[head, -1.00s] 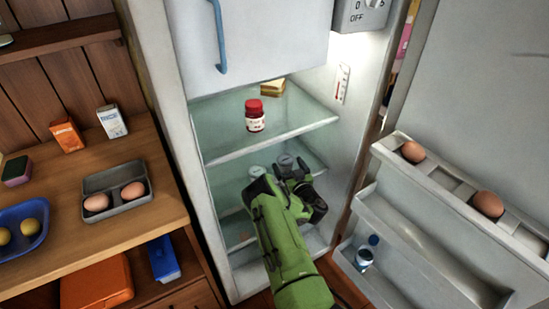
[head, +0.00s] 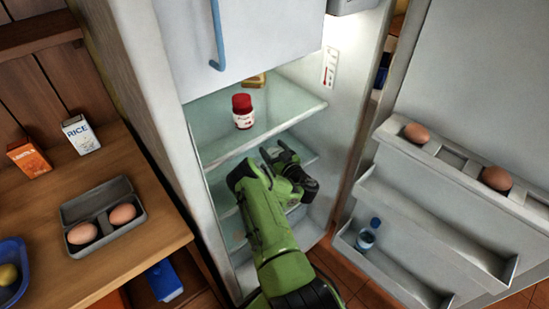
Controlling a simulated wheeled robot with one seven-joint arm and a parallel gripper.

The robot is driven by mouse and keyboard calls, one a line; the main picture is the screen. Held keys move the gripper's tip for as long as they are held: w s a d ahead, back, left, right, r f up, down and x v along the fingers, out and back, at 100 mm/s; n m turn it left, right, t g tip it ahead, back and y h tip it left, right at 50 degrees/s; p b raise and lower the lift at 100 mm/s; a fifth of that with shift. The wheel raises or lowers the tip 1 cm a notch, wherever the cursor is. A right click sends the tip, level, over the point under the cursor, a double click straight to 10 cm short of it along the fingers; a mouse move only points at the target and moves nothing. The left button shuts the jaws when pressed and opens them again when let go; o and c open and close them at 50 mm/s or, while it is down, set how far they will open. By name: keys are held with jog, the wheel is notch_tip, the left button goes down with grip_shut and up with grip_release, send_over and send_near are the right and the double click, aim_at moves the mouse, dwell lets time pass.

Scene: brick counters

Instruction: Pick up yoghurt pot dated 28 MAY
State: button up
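My gripper (head: 278,153) is inside the open fridge, over the shelf below the one with the red-lidded jar. Its dark fingers point away from me toward the back. I cannot tell whether they are apart or shut on something. No yoghurt pot can be made out clearly now; my green arm and gripper cover the part of the lower shelf where two pale round lids showed earlier. No date such as 28 MAY is readable in this view.
A red-lidded jar (head: 242,112) stands on the upper glass shelf (head: 285,100), with a yellowish block (head: 256,80) behind it. The open fridge door (head: 440,225) holds eggs and a small bottle (head: 367,235). A wooden counter (head: 150,228) with an egg box (head: 104,214) is at left.

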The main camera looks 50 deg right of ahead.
jog(key=c, duration=0.5)
jog(key=shift+r, duration=0.1)
